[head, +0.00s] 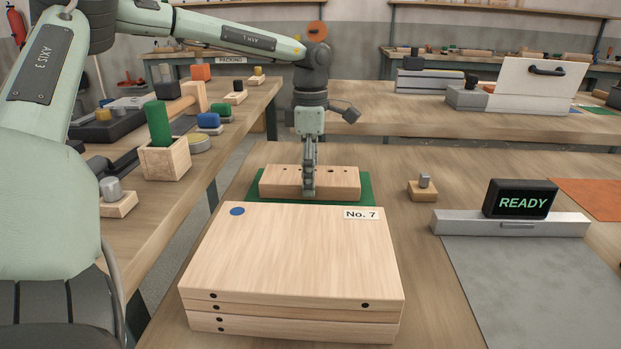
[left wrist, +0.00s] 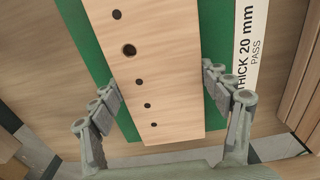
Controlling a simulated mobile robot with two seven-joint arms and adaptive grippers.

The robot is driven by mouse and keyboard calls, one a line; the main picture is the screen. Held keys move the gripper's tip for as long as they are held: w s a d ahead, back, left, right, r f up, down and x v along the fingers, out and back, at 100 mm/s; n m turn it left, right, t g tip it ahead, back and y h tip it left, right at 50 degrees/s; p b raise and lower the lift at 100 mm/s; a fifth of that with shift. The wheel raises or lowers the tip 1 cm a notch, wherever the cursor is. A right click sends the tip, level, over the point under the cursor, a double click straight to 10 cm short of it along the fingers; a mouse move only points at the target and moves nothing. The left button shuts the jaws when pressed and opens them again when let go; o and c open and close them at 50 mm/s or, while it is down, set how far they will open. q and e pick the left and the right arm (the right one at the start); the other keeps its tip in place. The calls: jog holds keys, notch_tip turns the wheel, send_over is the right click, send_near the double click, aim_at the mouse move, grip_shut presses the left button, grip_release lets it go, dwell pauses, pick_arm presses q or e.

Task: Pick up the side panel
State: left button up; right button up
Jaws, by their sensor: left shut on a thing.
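A pale wooden block (head: 340,183) with a row of dark holes is at a green mat (head: 368,186), behind the panel stack. My left gripper (head: 308,190) reaches down over its middle and is shut on it. In the left wrist view, the fingers (left wrist: 160,82) press the two long sides of the block (left wrist: 150,75). Whether it is off the mat is hard to tell. Flat wooden panels, the top panel (head: 290,255) marked "No. 7" with a blue dot, lie stacked in front, untouched. Nothing marks which piece is the side panel. My right gripper is out of view.
A small wooden block with a metal piece (head: 423,189) stands right of the mat. Further right are a "READY" display (head: 520,199), a metal bar (head: 480,223) and a grey plate (head: 530,280). A "THICK 20 mm PASS" strip (left wrist: 247,45) lies beside the drilled block.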

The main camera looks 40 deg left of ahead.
pick_arm(q)
notch_tip(320, 180, up, 4)
jog(key=shift+w+f, duration=0.1)
jog(key=shift+f, duration=0.05)
jog(key=s+a+r+b, duration=0.1)
jog(key=s+r, duration=0.6)
jog(key=s, duration=0.4)
jog(key=shift+s, duration=0.4)
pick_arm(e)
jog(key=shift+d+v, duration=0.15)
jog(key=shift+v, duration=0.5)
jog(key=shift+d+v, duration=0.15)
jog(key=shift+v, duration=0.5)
